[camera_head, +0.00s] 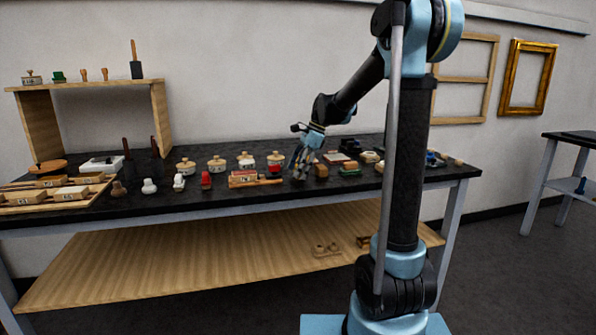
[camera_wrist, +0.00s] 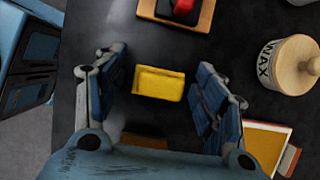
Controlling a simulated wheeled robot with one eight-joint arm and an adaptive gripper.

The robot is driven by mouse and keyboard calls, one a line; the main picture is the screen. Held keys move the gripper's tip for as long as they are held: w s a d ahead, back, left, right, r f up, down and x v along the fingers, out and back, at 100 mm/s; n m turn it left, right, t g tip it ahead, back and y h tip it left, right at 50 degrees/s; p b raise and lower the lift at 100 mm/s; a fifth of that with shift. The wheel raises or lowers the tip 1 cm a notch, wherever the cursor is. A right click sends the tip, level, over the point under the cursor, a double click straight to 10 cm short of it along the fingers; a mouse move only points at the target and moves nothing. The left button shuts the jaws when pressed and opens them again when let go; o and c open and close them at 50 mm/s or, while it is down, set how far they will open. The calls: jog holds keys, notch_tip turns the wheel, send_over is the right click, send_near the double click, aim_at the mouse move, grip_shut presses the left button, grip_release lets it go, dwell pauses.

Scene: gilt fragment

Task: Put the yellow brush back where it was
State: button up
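A yellow block-like thing (camera_wrist: 159,84) lies on the black tabletop in the wrist view; I see no bristles or handle, so I cannot tell whether it is the yellow brush. My gripper (camera_wrist: 160,80) is open, with one blue finger on each side of it and a gap to both. In the head view my gripper (camera_head: 302,165) is low over the middle of the bench, and I cannot pick out the yellow thing there. Whether the fingers are down at its height is unclear.
A WAX jar (camera_wrist: 287,65) stands right of the fingers. A red thing on a wooden base (camera_wrist: 190,15) lies beyond, and a yellow-and-white piece (camera_wrist: 266,146) lies near the right finger. Several jars and tools crowd the black bench (camera_head: 225,200). A wooden shelf (camera_head: 160,110) stands at left.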

jog(key=shift+r, duration=0.1)
jog(key=v, duration=1.2)
jog(key=shift+d, duration=0.15)
jog(key=s+d+f+n+t+h, duration=0.1)
jog(key=s+d+f+n, duration=0.35)
jog(key=s, duration=0.45)
jog(key=s+d+f+n+t+h, duration=0.1)
jog(key=s+d+f+n, duration=0.3)
jog(key=s, duration=0.5)
jog(key=s+d+f+n+h, duration=0.1)
jog(key=s+d+f+n, duration=0.2)
jog(key=s+f, duration=0.4)
jog(key=s+d+f+n+t+h, duration=0.1)
jog(key=s+d+f+n, duration=0.2)
jog(key=s+f, duration=0.5)
jog(key=shift+d+f+h, duration=0.3)
jog(key=shift+d+f, duration=0.35)
jog(key=shift+d, duration=0.25)
jog(key=shift+n, duration=0.25)
jog(key=shift+w+f, duration=0.2)
jog(key=shift+w, duration=0.3)
